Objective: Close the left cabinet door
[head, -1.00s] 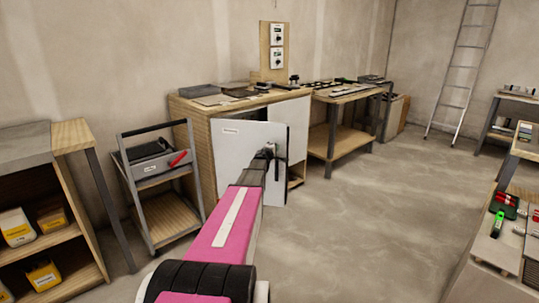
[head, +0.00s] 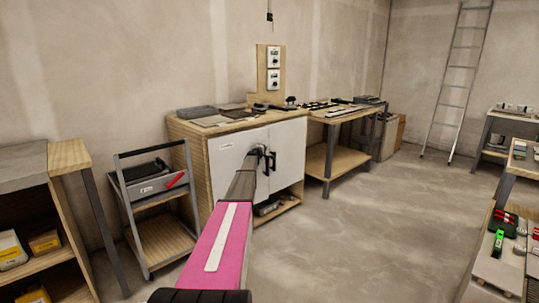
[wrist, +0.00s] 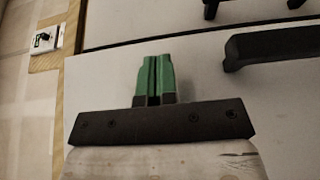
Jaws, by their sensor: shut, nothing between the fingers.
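The left cabinet door (head: 228,162) is a white panel with a small label. In the head view it lies about in line with the right door (head: 289,148), across the cabinet front. In the wrist view the left door (wrist: 200,75) fills the middle, with a thin dark seam between the doors. Its black bar handle (wrist: 272,45) is right of my gripper (wrist: 153,78), whose green fingers are shut and empty. In the head view my gripper (head: 259,157) is at the left door near its inner edge. I cannot tell whether the fingertips touch it.
The wooden cabinet (head: 190,131) has an open lower shelf and carries flat dark items on top. A grey trolley (head: 163,236) stands left of it, and a workbench (head: 343,116) stands to the right.

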